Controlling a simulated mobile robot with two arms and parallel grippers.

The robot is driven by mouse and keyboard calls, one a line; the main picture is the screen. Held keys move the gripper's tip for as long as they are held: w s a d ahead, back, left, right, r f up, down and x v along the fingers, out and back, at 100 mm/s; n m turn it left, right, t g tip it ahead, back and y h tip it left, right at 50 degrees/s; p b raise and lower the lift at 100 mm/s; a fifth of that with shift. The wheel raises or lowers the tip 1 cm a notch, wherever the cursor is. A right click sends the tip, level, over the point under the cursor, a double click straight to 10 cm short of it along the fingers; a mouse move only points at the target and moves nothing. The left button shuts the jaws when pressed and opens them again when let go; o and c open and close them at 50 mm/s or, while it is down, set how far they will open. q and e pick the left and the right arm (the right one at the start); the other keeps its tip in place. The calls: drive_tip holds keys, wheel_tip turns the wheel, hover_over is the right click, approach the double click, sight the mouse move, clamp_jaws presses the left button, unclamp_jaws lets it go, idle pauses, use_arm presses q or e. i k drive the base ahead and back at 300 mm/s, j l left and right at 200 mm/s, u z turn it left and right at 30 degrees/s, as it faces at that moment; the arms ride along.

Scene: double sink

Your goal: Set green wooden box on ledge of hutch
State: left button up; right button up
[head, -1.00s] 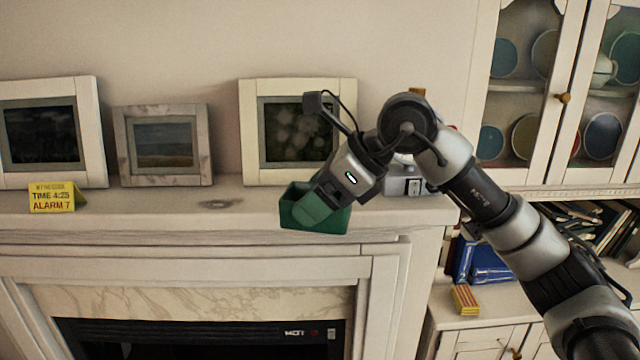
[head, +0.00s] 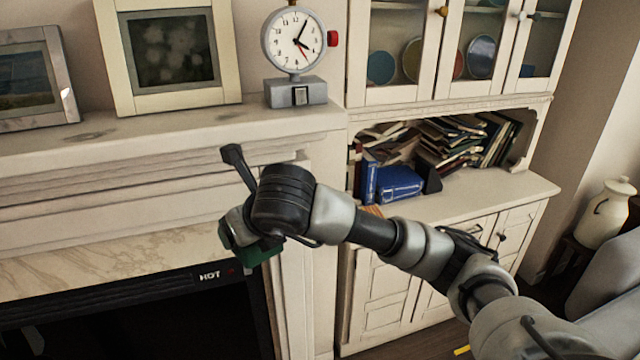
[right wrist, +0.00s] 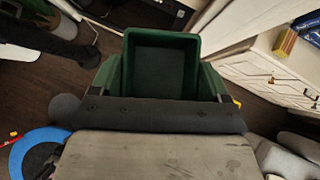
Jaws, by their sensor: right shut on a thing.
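The green wooden box (head: 258,252) is in my right gripper (head: 240,235), in front of the fireplace and below the mantel. My arm hides most of it in the head view. In the right wrist view the box (right wrist: 162,62) is open-topped and empty, with a finger of my gripper (right wrist: 160,82) on each side of it. The white hutch (head: 450,103) stands to the right, with glass doors above, and its ledge (head: 480,200) is to the right of the box. My left gripper is not in view.
Blue books (head: 398,185) and piled books (head: 465,140) fill the hutch's open shelf. A small striped item (head: 372,211) lies on the ledge, partly behind my arm. The ledge's right part is bare. A clock (head: 294,42) stands on the mantel (head: 190,120).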

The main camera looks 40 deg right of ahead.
sight(409, 213)
drive_tip(key=i+l+z, duration=0.5)
drive_tip(key=l+z, duration=0.25)
drive_tip(key=i+l, duration=0.25)
drive_tip(key=i+l+u, duration=0.1)
drive_tip(key=i, duration=0.4)
drive_tip(key=l, duration=0.15)
